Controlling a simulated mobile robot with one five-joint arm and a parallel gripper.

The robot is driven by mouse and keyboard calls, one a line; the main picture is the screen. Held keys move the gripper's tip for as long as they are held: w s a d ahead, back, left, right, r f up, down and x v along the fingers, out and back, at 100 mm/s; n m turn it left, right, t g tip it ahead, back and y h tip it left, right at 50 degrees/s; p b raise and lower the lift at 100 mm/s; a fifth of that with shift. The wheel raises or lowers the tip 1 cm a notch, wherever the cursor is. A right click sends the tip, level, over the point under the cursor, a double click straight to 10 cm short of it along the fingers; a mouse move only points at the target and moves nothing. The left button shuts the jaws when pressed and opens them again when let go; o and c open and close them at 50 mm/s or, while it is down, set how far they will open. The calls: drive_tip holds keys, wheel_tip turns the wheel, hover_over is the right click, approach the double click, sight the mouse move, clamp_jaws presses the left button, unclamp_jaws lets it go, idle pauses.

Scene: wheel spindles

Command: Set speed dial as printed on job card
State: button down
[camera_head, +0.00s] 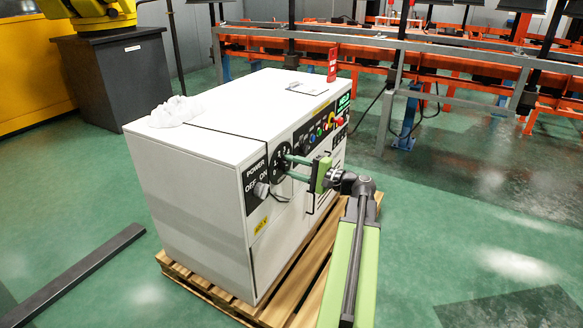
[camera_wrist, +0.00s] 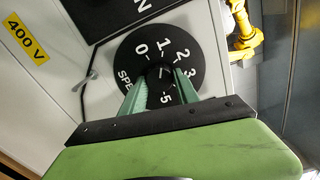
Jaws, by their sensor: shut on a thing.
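The speed dial (camera_head: 281,157) is a round black plate with white numbers on the front panel of a white cabinet (camera_head: 195,190). In the wrist view the dial (camera_wrist: 137,50) shows 0, 1, 2, 3 and 5; other marks are hidden by my fingers. My gripper (camera_head: 290,167) has its two green fingers around the dark knob (camera_wrist: 158,72) at the dial's centre, shut on it. A short pale line shows on the knob, but its setting cannot be read surely. A small pale card (camera_head: 308,88) lies on the cabinet top, its print too small to read.
A power switch (camera_head: 262,189) sits just left of the dial, close to my gripper. Coloured buttons (camera_head: 318,131) and a green display (camera_head: 344,103) are farther right. White cloth (camera_head: 175,110) lies on top. The cabinet stands on a wooden pallet (camera_head: 290,300). A dark beam (camera_head: 75,275) lies on the floor.

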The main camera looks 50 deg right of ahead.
drive_tip(key=shift+f, duration=0.1)
drive_tip(key=c, duration=0.9)
unclamp_jaws()
drive_tip(key=v, duration=1.7)
drive_tip(key=shift+s, duration=0.25)
